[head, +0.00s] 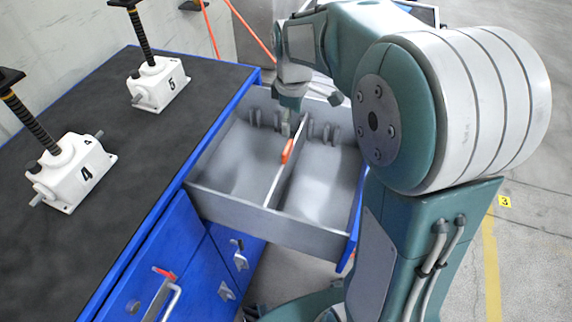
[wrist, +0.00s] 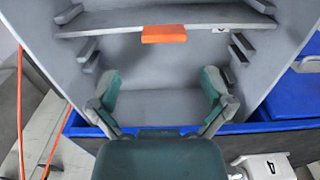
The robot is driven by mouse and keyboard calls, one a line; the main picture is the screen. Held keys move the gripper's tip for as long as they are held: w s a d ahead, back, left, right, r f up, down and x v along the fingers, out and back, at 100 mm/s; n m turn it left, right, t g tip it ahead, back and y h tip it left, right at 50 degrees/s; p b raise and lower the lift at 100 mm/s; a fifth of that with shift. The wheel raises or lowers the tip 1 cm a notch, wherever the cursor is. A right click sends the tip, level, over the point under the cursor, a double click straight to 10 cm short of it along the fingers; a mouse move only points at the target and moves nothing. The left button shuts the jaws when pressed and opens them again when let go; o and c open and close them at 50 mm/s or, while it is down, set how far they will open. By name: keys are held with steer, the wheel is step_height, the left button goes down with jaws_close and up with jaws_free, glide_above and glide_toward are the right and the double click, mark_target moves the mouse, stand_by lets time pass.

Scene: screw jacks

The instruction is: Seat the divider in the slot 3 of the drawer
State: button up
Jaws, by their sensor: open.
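The drawer (head: 265,219) stands pulled out of the blue cabinet, grey inside. The divider (head: 273,190), a thin grey plate with an orange tab (head: 288,151), stands across the drawer and splits it into two spaces. In the wrist view the divider (wrist: 105,25) runs across the top, its orange tab (wrist: 163,34) facing me. Paired ribs (wrist: 87,50) on both side walls form the slots; I cannot read which slot number the divider is at, or whether it is fully down. My gripper (wrist: 163,98) is open and empty, over the drawer, apart from the tab.
The dark bench top (head: 130,150) at left carries white screw jacks marked 4 (head: 72,172) and 5 (head: 158,84). Blue cabinet doors with handles (head: 160,295) are below. Orange cords hang behind the drawer. The drawer spaces look empty.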

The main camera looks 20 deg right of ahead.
mark_target(286, 147)
steer(key=f, duration=0.6)
steer(key=a+f, duration=0.1)
steer(key=f, duration=0.2)
steer(key=shift+a, duration=0.1)
steer(key=shift+f, duration=0.3)
steer(key=c, duration=1.1)
